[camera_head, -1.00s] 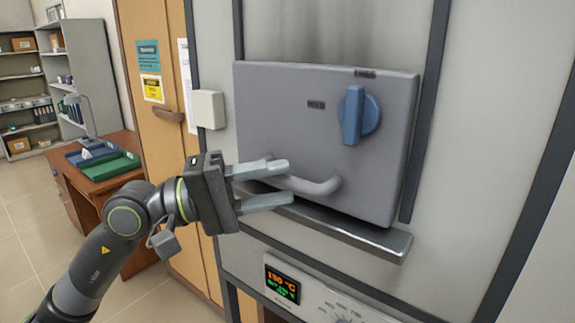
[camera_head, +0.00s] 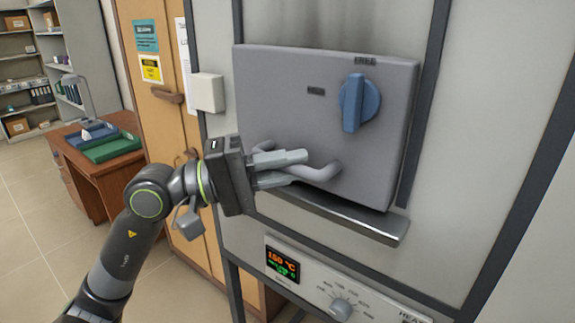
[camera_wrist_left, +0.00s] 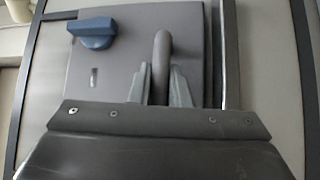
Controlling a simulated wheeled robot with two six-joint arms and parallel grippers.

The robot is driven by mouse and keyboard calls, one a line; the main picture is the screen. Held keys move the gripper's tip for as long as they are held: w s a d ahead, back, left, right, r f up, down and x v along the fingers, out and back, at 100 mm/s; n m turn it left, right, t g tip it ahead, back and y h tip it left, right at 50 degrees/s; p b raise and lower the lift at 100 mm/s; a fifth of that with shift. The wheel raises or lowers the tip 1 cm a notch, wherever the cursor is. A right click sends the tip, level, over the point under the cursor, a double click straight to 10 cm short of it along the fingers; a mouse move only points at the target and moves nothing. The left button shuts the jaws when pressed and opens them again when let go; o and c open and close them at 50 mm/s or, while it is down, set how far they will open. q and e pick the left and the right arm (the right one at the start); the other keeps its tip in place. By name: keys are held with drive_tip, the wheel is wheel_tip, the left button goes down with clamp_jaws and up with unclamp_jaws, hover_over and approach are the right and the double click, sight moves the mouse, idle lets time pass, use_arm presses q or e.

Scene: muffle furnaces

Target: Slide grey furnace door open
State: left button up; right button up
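The grey furnace door (camera_head: 290,100) is a thick slab on the furnace front, and it covers the chamber opening. It carries a blue knob (camera_head: 358,103) and a curved grey handle (camera_head: 325,172) near its lower edge. My left gripper (camera_head: 290,167) reaches in from the left, its two fingers closed around the handle bar. In the left wrist view the handle (camera_wrist_left: 162,60) runs between the two fingertips (camera_wrist_left: 160,88), which sit close against it on both sides. The fingers hide part of the handle. My right gripper is not in view.
A metal ledge (camera_head: 345,220) juts out just below the door. Dark vertical rails (camera_head: 425,110) flank the door, with plain panel above it. A control panel with a lit display (camera_head: 283,265) lies below. A white box (camera_head: 207,92) and wooden cabinet (camera_head: 160,120) stand left.

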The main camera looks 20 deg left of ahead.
use_arm(q)
clamp_jaws()
wheel_tip(320, 180, up, 17)
drive_tip(key=p, duration=0.1)
drive_tip(key=shift+f, duration=0.15)
drive_tip(key=o, duration=0.6)
unclamp_jaws()
drive_tip(key=shift+o, duration=0.2)
drive_tip(key=shift+f, duration=0.1)
drive_tip(key=b+v, duration=1.4)
drive_tip(key=v, duration=0.3)
drive_tip(key=shift+s+a, duration=0.15)
drive_tip(key=shift+s, duration=0.05)
